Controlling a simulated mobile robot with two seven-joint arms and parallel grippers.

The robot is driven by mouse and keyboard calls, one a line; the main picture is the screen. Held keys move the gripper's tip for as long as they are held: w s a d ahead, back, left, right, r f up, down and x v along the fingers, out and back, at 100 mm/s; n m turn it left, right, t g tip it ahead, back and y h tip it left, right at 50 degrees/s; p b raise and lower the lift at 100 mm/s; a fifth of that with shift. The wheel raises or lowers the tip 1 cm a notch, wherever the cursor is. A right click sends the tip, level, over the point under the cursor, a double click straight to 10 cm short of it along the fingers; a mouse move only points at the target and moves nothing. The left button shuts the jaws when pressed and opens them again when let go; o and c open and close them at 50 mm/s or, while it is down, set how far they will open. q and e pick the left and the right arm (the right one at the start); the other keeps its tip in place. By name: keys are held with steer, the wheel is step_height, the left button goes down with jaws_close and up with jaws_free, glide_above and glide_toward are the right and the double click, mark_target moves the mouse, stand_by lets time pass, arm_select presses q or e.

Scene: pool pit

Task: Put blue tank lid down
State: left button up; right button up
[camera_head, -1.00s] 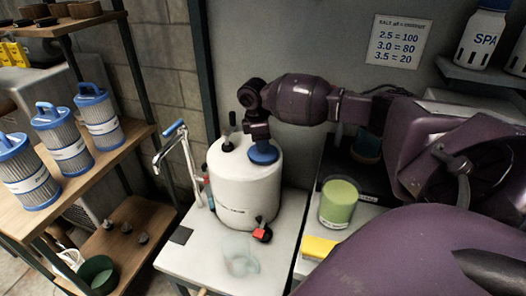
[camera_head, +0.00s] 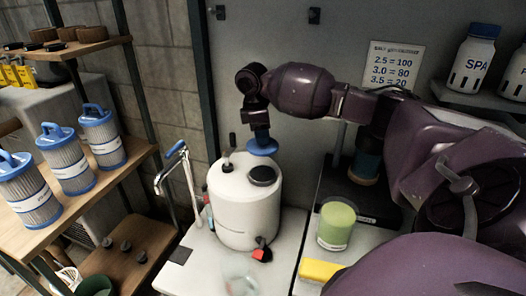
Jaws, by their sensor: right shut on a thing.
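The blue lid (camera_head: 262,148) is a flat disc held by my right gripper (camera_head: 260,132), which points straight down and is shut on it. The lid hangs just above the back of the white tank (camera_head: 246,210), behind its round dark opening (camera_head: 263,176). The opening is uncovered. The tank stands upright on the white counter and has a small black fitting on top and a red and black valve low on its front. My left gripper is not in view.
A clear cup (camera_head: 241,283), a green-filled jar (camera_head: 337,225) and a yellow sponge (camera_head: 320,270) are on or near the counter (camera_head: 205,258). Blue-topped filter cartridges (camera_head: 72,165) line the left shelf.

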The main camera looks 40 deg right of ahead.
step_height(320, 180, up, 10)
steer(key=shift+f+p, duration=0.2)
steer(key=shift+p, duration=0.15)
